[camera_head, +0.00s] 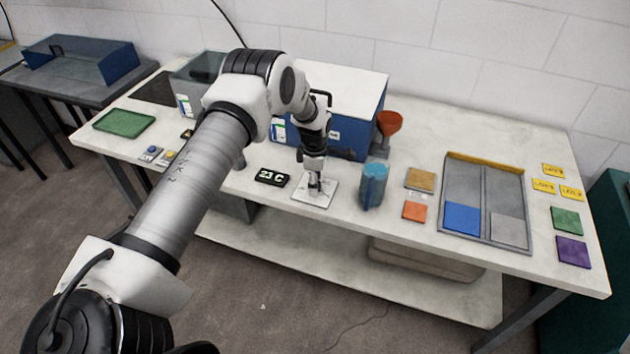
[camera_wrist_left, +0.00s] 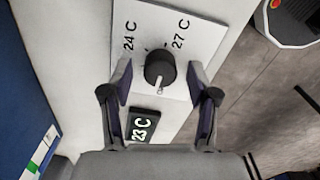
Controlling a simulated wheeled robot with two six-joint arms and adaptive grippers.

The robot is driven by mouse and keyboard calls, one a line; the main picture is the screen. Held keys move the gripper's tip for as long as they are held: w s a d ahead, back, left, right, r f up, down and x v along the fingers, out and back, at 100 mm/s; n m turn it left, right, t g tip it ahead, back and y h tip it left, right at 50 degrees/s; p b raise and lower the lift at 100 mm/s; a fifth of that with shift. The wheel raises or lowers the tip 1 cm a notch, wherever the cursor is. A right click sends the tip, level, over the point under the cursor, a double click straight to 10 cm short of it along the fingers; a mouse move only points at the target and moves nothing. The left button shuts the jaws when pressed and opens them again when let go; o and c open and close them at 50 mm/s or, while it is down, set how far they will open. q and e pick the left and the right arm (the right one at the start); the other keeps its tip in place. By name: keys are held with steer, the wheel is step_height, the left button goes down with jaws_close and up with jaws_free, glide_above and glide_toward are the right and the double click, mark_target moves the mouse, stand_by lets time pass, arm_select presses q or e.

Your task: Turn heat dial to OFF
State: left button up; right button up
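The heat dial (camera_wrist_left: 160,68) is a round black knob with a pale pointer, on a white plate (camera_wrist_left: 158,20) marked 24 C and 27 C. In the left wrist view the pointer aims down, toward the 23 C display (camera_wrist_left: 143,126). No OFF mark shows. In the head view the plate (camera_head: 325,196) lies near the table's front edge, and my gripper hides most of the dial. My left gripper (camera_head: 315,188) is over the plate; in the left wrist view its open fingers (camera_wrist_left: 159,83) stand either side of the dial, with gaps. My right gripper is not in view.
The black 23 C display (camera_head: 271,177) sits left of the plate. A blue cylinder (camera_head: 374,186) stands close on its right. Behind is a large blue box (camera_head: 350,131) with a white top. A grey tray (camera_head: 486,165) and coloured squares lie further right.

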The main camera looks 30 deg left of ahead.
arm_select(q)
steer(key=shift+r, duration=0.1)
step_height(320, 180, up, 12)
steer(key=shift+f, duration=0.2)
stand_by(0.4)
